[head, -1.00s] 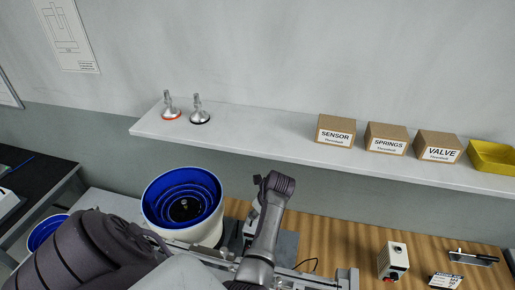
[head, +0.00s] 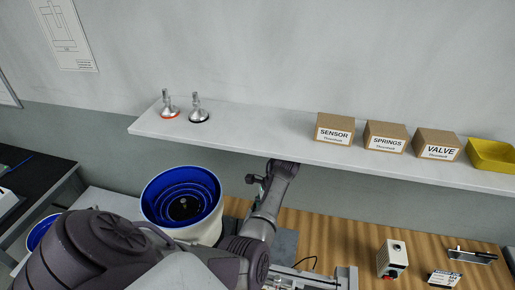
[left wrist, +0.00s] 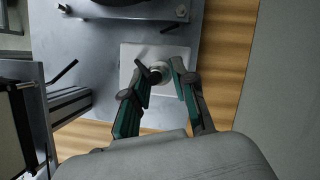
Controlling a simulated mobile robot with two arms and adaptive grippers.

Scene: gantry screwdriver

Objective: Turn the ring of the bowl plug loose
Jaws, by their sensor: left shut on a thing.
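The bowl plug's ring (left wrist: 160,73) shows in the left wrist view as a small pale round piece on a light square plate (left wrist: 136,58). Dark parts stand close by it, and its lower side is partly covered. My left gripper (left wrist: 158,70) has its green-padded fingers on either side of the ring and is shut on it. In the head view my left arm crosses the lower middle, and its fingers are hidden. The blue-lined bowl (head: 207,192) stands left of the arm's raised link. My right gripper is in neither view now.
A shelf (head: 260,135) runs above the bench, with two metal feet (head: 198,110), several cartons (head: 385,140) and a yellow bin (head: 490,155). A small white device (head: 391,258) stands on the wooden bench (head: 345,240). Metal rails (left wrist: 75,105) lie left of the ring.

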